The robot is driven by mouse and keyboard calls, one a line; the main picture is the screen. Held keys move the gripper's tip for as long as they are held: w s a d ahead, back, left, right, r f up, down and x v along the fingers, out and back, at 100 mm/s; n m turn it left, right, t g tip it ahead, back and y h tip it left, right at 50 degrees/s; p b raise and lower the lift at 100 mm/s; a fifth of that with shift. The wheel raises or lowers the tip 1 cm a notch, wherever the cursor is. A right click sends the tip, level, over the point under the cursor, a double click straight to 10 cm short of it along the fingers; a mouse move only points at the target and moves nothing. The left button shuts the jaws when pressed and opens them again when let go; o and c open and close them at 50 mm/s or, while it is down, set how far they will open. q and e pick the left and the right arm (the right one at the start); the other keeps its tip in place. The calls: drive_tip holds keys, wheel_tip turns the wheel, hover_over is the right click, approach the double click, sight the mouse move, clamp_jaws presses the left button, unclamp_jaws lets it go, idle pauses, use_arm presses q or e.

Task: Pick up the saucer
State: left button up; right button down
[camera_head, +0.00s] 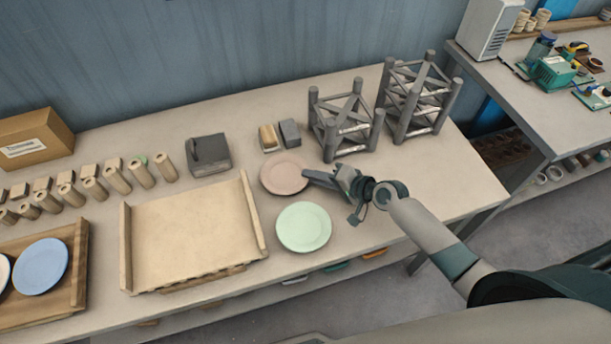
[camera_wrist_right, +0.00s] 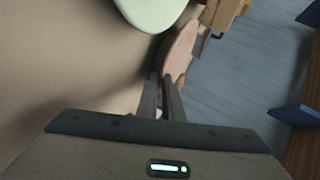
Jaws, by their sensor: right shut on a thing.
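A pink saucer (camera_head: 284,174) is near the middle of the table in the head view. My right gripper (camera_head: 310,176) comes in from the right and is shut on its right edge. In the right wrist view, the two fingers (camera_wrist_right: 167,78) are close together at the rim of the pink saucer (camera_wrist_right: 180,48). I cannot tell whether the saucer is clear of the table. A pale green plate (camera_head: 303,227) lies just in front of it, and its edge also shows in the wrist view (camera_wrist_right: 150,12). My left gripper is not in view.
A wooden tray (camera_head: 190,235) lies left of the plates. Another wooden tray (camera_head: 75,285) holds a blue plate (camera_head: 41,266). Grey racks (camera_head: 345,122) stand behind my right gripper. A dark grey block (camera_head: 209,155) and small blocks (camera_head: 290,133) lie behind. The table's right end is clear.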

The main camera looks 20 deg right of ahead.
use_arm(q)
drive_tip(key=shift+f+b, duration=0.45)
drive_tip(key=shift+b, duration=0.05)
use_arm(e)
wheel_tip(320, 180, up, 10)
drive_tip(key=shift+f, duration=0.15)
